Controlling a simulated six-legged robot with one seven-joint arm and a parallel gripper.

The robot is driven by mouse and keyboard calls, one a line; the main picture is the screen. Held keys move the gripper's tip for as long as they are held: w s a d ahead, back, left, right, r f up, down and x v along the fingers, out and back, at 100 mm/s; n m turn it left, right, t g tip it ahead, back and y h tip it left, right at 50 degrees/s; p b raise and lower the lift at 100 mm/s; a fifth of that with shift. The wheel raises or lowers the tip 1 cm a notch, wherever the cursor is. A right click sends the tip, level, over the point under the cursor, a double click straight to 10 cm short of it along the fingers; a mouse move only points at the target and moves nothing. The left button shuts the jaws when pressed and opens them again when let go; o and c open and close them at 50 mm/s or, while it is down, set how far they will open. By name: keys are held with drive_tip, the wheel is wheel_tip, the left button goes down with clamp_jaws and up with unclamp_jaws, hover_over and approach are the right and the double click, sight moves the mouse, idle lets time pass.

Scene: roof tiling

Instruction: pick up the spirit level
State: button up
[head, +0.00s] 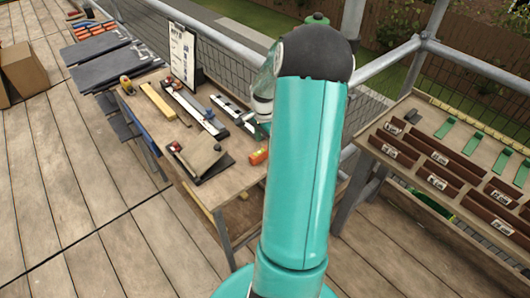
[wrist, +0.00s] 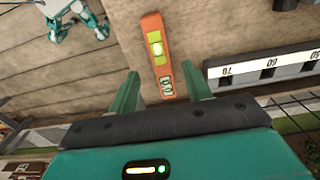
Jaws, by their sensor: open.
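The spirit level (wrist: 156,48) is a short orange bar with a yellow-green vial, lying on the wooden bench top in the wrist view. In the head view, a small orange piece (head: 259,156) at the bench's right edge looks like the same level. My gripper (wrist: 160,84) is open, with its two green fingers apart. The level's near end shows in the gap between the fingertips, and nothing is gripped. I cannot tell the height of the fingers over the bench. In the head view my arm hides the gripper.
A numbered scale (wrist: 265,68) lies right of the level. The workbench (head: 232,178) also holds long tools (head: 195,108), a yellow bar (head: 158,101) and a clipboard (head: 182,55). A second table (head: 402,170) with brown bins stands right. Metal railing runs behind; open deck lies left.

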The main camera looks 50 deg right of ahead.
sight(265, 149)
drive_tip(key=shift+d+f, duration=0.15)
drive_tip(key=shift+f, duration=1.2)
drive_tip(key=shift+d+f, duration=0.1)
drive_tip(key=shift+f, duration=1.2)
clamp_jaws()
drive_tip(key=shift+r, duration=0.1)
